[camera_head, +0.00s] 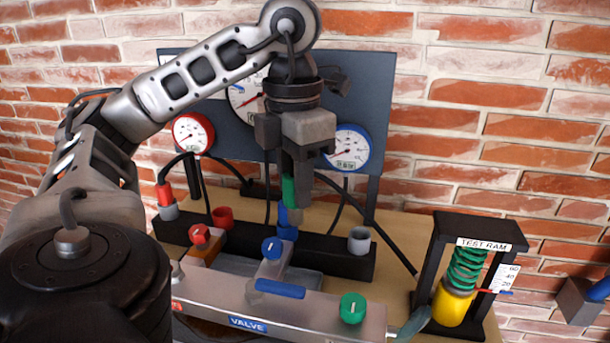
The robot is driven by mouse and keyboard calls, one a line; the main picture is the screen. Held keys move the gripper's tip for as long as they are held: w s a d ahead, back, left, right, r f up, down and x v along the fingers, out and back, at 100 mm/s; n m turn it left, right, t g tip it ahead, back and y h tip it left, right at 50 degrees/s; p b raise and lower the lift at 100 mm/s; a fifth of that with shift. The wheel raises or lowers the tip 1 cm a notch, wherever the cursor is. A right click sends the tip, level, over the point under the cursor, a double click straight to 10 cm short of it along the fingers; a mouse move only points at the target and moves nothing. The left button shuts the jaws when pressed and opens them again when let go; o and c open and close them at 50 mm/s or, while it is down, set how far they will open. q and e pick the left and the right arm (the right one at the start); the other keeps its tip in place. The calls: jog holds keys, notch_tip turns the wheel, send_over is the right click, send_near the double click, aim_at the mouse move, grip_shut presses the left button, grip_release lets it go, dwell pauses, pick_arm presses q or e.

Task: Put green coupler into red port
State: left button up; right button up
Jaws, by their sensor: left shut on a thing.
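My left gripper (293,185) comes down in front of the gauge panel and is shut on the green coupler (288,192), of which only a strip shows between the fingers. The coupler is over the blue port (287,233) on the black manifold bar. A blue piece (283,214) shows between them; I cannot tell whether the coupler touches it. The red port (222,217) is open and empty, left of the gripper on the same bar. My right gripper is not in view.
A red coupler (165,194) stands in a grey port at left; another grey port (359,240) is empty at right. Black hoses hang around the gripper. In front is a valve block (330,312) with red, blue and green knobs. The test ram (466,270) stands at right.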

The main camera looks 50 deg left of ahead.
pick_arm(q)
jog(key=s+a+b, duration=0.1)
jog(key=a, duration=0.6)
jog(key=shift+s+a, duration=0.15)
jog(key=shift+a, duration=0.05)
dwell(0.4)
jog(key=s+a+b, duration=0.2)
jog(key=a, duration=0.8)
dwell(0.5)
jog(key=shift+w+d, duration=0.1)
jog(key=shift+s+a, duration=0.2)
jog(key=shift+a, duration=0.85)
jog(key=shift+s+a, duration=0.2)
jog(key=shift+a, duration=0.85)
